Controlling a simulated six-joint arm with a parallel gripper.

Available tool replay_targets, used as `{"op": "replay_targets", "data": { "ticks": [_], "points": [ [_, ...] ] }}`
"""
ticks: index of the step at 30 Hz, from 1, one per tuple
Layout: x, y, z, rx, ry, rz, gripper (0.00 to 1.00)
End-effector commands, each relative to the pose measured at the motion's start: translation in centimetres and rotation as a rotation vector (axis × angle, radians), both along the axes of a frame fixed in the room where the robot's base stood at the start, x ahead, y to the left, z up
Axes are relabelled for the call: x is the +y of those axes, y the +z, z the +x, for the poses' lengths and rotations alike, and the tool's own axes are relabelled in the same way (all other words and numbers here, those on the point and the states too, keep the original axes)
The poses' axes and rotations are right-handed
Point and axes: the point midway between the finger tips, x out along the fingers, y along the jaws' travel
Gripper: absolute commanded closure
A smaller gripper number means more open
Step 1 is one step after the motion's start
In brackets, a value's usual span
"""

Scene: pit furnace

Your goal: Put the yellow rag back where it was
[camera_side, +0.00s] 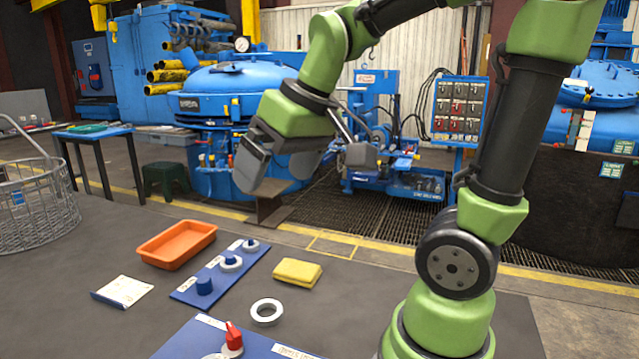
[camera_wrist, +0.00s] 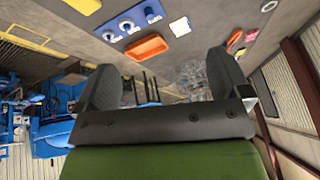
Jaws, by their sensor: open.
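The yellow rag (camera_side: 297,272) lies folded on the dark table, right of the blue board and behind a white ring. It also shows at the top left edge of the wrist view (camera_wrist: 84,5). My gripper (camera_side: 305,170) is raised well above the table, behind and above the rag, apart from everything. In the wrist view its two fingers (camera_wrist: 168,85) stand wide apart with nothing between them.
A blue board (camera_side: 222,272) with several knobs and rings lies left of the rag. An orange tray (camera_side: 177,244), a white notepad (camera_side: 122,291), a wire basket (camera_side: 35,205) and a white ring (camera_side: 267,312) also stand on the table. Another blue panel with a red knob (camera_side: 233,337) is at the front.

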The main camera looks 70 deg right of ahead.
Motion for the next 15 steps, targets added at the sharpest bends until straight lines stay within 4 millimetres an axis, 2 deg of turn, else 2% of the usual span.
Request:
{"op": "replay_targets", "data": {
  "ticks": [1, 6, 10, 15],
  "points": [
    [1.4, 0.6, -1.7, -0.045, -0.004, 0.027, 0.05],
    [4.2, 0.9, -5.8, -0.128, -0.037, 0.127, 0.05],
    [5.0, 0.7, -7.4, -0.158, -0.051, 0.175, 0.05],
    [5.3, 0.6, -7.9, -0.164, -0.057, 0.192, 0.05]
  ]
}}
